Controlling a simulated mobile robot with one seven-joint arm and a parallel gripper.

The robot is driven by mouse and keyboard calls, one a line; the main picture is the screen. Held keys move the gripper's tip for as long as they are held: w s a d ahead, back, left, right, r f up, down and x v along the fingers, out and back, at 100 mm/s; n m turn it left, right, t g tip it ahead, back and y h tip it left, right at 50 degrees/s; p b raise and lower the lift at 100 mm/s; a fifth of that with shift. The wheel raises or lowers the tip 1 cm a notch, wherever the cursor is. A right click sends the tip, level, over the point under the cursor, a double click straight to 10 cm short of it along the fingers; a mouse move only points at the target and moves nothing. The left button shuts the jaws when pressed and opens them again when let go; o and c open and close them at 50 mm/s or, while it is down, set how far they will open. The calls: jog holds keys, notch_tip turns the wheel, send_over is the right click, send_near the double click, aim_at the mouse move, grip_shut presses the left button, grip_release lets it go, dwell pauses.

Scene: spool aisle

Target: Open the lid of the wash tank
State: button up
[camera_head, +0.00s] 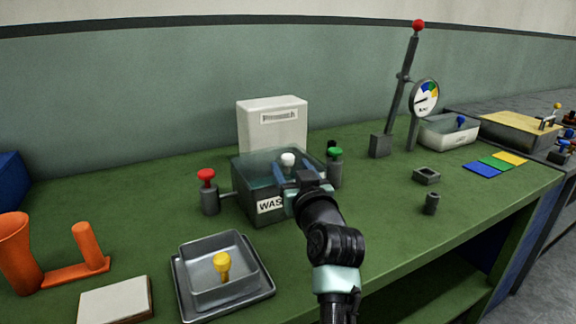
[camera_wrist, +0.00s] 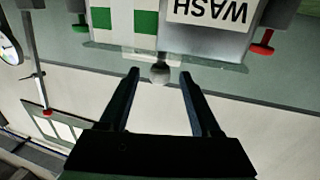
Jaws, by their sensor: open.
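The wash tank (camera_head: 247,198) is a dark translucent box with a white WASH label, standing on the green bench. Its clear lid (camera_head: 262,160) looks closed and carries a round pale knob (camera_head: 288,159). My gripper (camera_head: 291,172) is open at the front of the tank, with its fingers on either side of the knob in the head view. In the wrist view the tank is upside down, and the knob (camera_wrist: 160,73) shows between the tips of my open fingers (camera_wrist: 159,74). I cannot tell whether the fingers touch it. My gripper hides part of the label and tank front.
A red-topped post (camera_head: 207,190) stands left of the tank and a green-topped post (camera_head: 335,166) right of it. A white box (camera_head: 272,122) stands behind. A grey tray (camera_head: 258,292) with a yellow-knobbed pan lies front left. A lever (camera_head: 403,85) and gauge (camera_head: 425,97) stand right.

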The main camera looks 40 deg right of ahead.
aim_at(290, 165)
jog(key=shift+x, duration=1.7)
jog(key=shift+s, duration=0.1)
grip_shut()
